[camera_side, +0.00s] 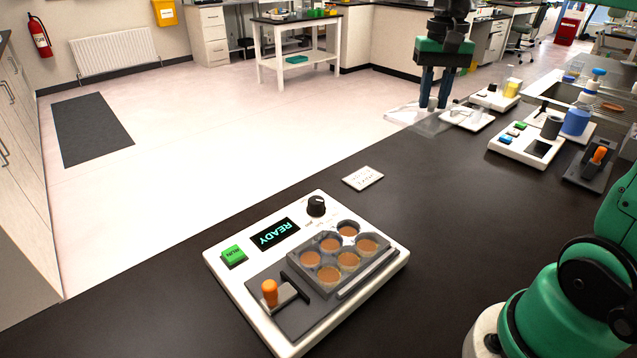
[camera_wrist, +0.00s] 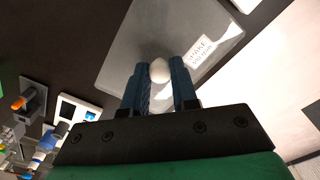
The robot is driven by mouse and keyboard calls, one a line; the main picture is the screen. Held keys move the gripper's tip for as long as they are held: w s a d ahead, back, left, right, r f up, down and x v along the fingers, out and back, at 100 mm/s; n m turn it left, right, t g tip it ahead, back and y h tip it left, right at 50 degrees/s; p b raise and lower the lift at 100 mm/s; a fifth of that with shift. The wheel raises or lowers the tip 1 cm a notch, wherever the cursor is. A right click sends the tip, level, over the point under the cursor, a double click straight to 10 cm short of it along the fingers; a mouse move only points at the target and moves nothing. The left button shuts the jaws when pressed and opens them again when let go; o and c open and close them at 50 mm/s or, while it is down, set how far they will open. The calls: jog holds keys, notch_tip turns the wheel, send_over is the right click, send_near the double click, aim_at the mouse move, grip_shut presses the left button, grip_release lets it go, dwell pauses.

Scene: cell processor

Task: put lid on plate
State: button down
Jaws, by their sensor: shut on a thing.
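The plate (camera_side: 292,262) is a clear tray with several round wells of orange-brown liquid. It sits in a white processor (camera_side: 228,290) on the near counter, and its top is uncovered. My gripper (camera_side: 433,106) is at the upper right of the side view, well away from the plate. In the wrist view my gripper (camera_wrist: 160,78) is shut on the white knob (camera_wrist: 160,68) of the lid. The lid (camera_wrist: 140,28) is a see-through sheet below the fingers; it also shows faintly in the side view (camera_side: 408,115). Its height above the counter is hard to tell.
The processor has a READY display (camera_side: 276,234), a green RUN button (camera_side: 234,254), a black dial (camera_side: 316,205) and an orange-handled lever (camera_side: 270,291). A small white card (camera_side: 363,178) lies behind it.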

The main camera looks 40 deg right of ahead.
jog(key=shift+a, duration=0.1)
jog(key=a+f, duration=0.2)
jog(key=a, duration=0.5)
jog(key=s+a+f, duration=0.1)
jog(key=a+f, duration=0.2)
jog(key=a, duration=0.4)
jog(key=a+f, duration=0.3)
jog(key=a, duration=0.4)
jog(key=shift+s+a+f, duration=0.15)
jog(key=shift+s+f, duration=0.1)
jog(key=shift+s, duration=0.1)
jog(key=shift+f, duration=2.1)
jog(key=shift+f, duration=0.35)
